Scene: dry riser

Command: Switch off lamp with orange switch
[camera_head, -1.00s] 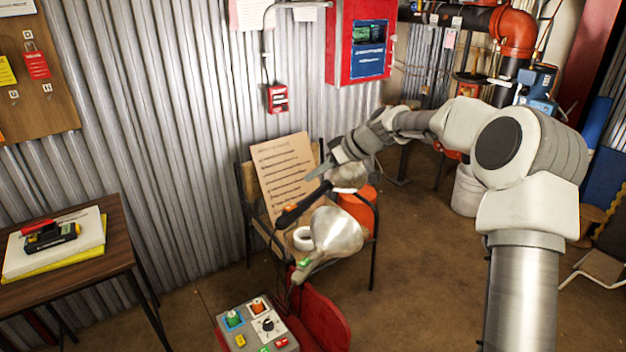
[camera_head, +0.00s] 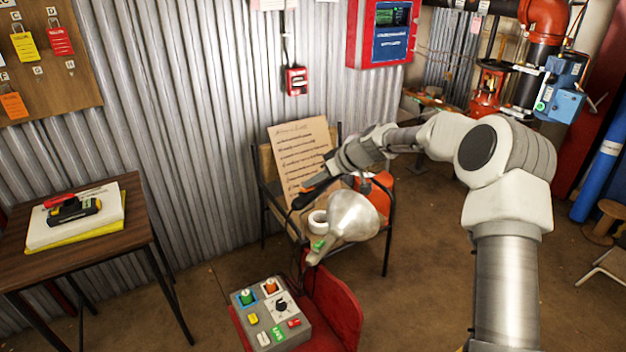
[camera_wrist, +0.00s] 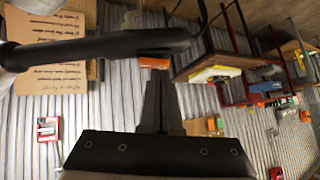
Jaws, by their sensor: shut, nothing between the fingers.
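A black-bodied lamp with an orange switch (camera_head: 316,184) stands by the chair, partly hidden behind a silver lamp. In the wrist view its black body (camera_wrist: 95,48) crosses the upper left, with the orange switch (camera_wrist: 153,62) on its underside. My gripper (camera_head: 328,174) is shut and empty beside the black body. In the wrist view the closed fingertips (camera_wrist: 155,78) are right at the orange switch; I cannot tell whether they touch it. The nearer lamp has a silver shade (camera_head: 352,217) and a green switch (camera_head: 318,243).
A table (camera_head: 125,225) stands left. Corrugated wall is behind.

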